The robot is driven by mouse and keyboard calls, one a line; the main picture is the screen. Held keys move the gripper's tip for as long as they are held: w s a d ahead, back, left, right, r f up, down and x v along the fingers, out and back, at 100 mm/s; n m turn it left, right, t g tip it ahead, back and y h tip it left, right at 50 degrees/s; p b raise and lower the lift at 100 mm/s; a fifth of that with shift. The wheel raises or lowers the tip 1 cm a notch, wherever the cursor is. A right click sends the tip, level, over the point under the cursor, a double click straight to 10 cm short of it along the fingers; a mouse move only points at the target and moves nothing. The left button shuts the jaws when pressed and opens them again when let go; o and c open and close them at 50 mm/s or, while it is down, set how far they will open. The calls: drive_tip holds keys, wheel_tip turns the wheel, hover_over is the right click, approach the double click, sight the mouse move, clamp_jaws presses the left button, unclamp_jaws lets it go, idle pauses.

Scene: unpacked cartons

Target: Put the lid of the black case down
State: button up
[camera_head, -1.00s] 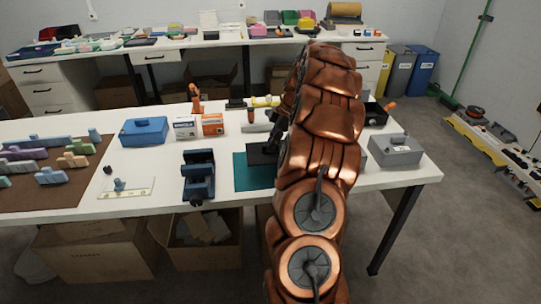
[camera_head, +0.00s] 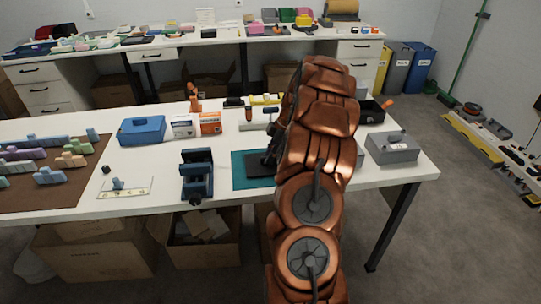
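The black case (camera_head: 257,167) lies on a teal mat (camera_head: 238,171) on the near white table. It looks low and flat, though its right part is hidden behind my copper-coloured arm. I cannot make out a raised lid on it. My gripper (camera_head: 269,159) is a small dark shape at the right side of the case, down close to it. Most of the gripper is hidden by the arm, so its fingers and any contact with the lid cannot be made out.
A dark blue vise-like device (camera_head: 197,176) stands left of the mat. A blue case (camera_head: 142,130) and small white and orange boxes (camera_head: 210,122) are behind it. A grey case (camera_head: 392,147) and an open black box (camera_head: 371,114) are to the right.

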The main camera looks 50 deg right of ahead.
drive_tip(key=shift+o, duration=1.3)
drive_tip(key=shift+r, duration=0.15)
drive_tip(key=b+v, duration=0.2)
drive_tip(key=v, duration=1)
drive_tip(key=shift+a, duration=0.15)
